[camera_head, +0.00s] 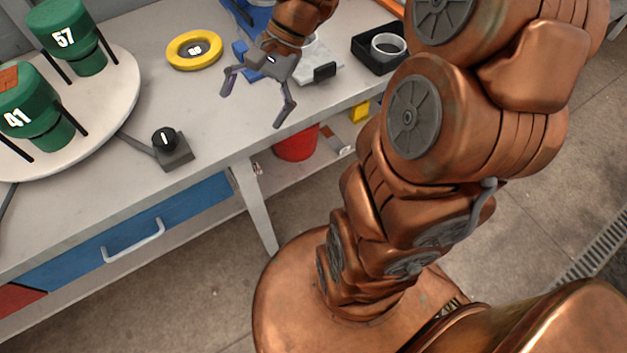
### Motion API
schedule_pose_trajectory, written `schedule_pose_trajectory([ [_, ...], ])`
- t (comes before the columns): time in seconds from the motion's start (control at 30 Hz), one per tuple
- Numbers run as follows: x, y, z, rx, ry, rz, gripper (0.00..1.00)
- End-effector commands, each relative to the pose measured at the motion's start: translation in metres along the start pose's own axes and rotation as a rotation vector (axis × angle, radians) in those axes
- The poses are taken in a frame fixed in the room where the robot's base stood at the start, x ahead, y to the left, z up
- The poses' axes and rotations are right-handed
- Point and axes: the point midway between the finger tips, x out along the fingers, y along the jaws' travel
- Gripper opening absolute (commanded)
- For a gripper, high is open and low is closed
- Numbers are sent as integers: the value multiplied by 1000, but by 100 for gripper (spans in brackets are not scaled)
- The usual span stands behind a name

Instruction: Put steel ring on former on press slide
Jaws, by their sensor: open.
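A grey metal ring (388,44), which looks like the steel ring, sits in a black square tray (372,62) at the back right of the bench. My gripper (253,107) is open and empty, its fingers pointing down near the bench's front edge. It is to the left of the ring and apart from it. Behind it, blue parts (241,50) and a light grey plate with a black handle (325,71) show partly; these may belong to the press slide. The former cannot be made out, and my gripper and wrist cover part of this area.
A yellow ring-shaped piece (194,50) lies left of my gripper. A round table (105,115) carries green numbered parts (65,35). A black knob (165,138) stands near the front edge. A red bin (296,143) is below. Bench space between knob and gripper is clear.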

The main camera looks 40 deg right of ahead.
Motion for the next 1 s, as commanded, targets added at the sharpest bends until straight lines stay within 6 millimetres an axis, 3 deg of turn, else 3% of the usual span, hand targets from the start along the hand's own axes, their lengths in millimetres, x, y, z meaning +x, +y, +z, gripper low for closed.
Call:
schedule_pose_trajectory([
  [0.1, 16, 23, 33, -178, 39, 126, 100],
  [0.3, 30, 72, 68, -462, 100, 329, 100],
  [0.6, 29, 141, 88, -808, 164, 578, 100],
  [0.77, 26, 158, 88, -887, 173, 641, 100],
  [1.0, 25, 162, 88, -905, 176, 654, 100],
])
